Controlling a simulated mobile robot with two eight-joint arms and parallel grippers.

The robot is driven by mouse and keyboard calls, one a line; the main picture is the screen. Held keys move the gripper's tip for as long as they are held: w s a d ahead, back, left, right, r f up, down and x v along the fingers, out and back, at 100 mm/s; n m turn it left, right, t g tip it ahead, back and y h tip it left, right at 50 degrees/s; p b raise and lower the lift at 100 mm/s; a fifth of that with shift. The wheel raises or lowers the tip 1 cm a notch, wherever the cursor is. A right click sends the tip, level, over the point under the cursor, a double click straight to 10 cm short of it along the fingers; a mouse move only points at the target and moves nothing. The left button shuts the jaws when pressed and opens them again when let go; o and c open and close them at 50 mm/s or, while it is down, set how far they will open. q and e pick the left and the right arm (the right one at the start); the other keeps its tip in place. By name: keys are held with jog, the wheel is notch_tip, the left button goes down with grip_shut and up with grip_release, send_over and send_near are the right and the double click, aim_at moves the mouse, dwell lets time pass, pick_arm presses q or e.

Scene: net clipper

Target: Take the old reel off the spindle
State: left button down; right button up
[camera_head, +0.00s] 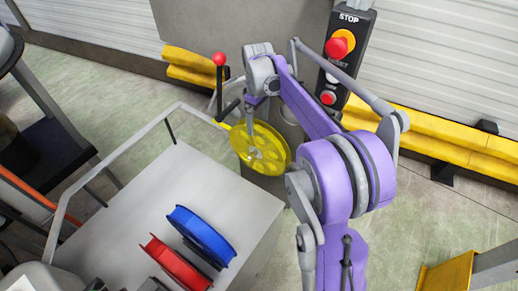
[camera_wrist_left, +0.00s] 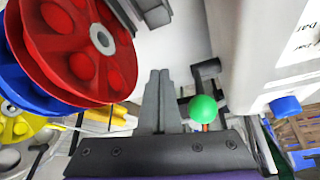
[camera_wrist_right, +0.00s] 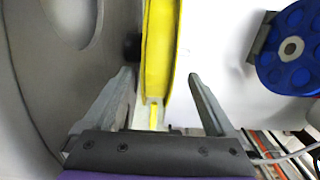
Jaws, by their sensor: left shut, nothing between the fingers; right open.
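The yellow reel (camera_head: 261,149), the old one, sits on the spindle of the grey machine, whose dark hub (camera_wrist_right: 132,47) shows beside the reel in the right wrist view. My right gripper (camera_head: 262,122) is at the reel's rim. In the right wrist view my right gripper (camera_wrist_right: 159,78) is open, with one finger on each side of the yellow reel (camera_wrist_right: 158,50). A gap shows on both sides. My left gripper (camera_wrist_left: 158,75) is shut and empty, near the red reel (camera_wrist_left: 75,45). I cannot make it out clearly in the head view.
The red reel (camera_head: 174,264) and the blue reel (camera_head: 203,236) stand on the light cart table (camera_head: 150,185). A red-knobbed lever (camera_head: 219,60) rises left of my right gripper. A stop-button box (camera_head: 340,55) stands behind my right arm. A green knob (camera_wrist_left: 203,109) is near my left fingers.

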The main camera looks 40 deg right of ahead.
aim_at(259, 149)
jog(key=shift+d+f, duration=0.1)
jog(key=shift+f, duration=3.1)
grip_shut()
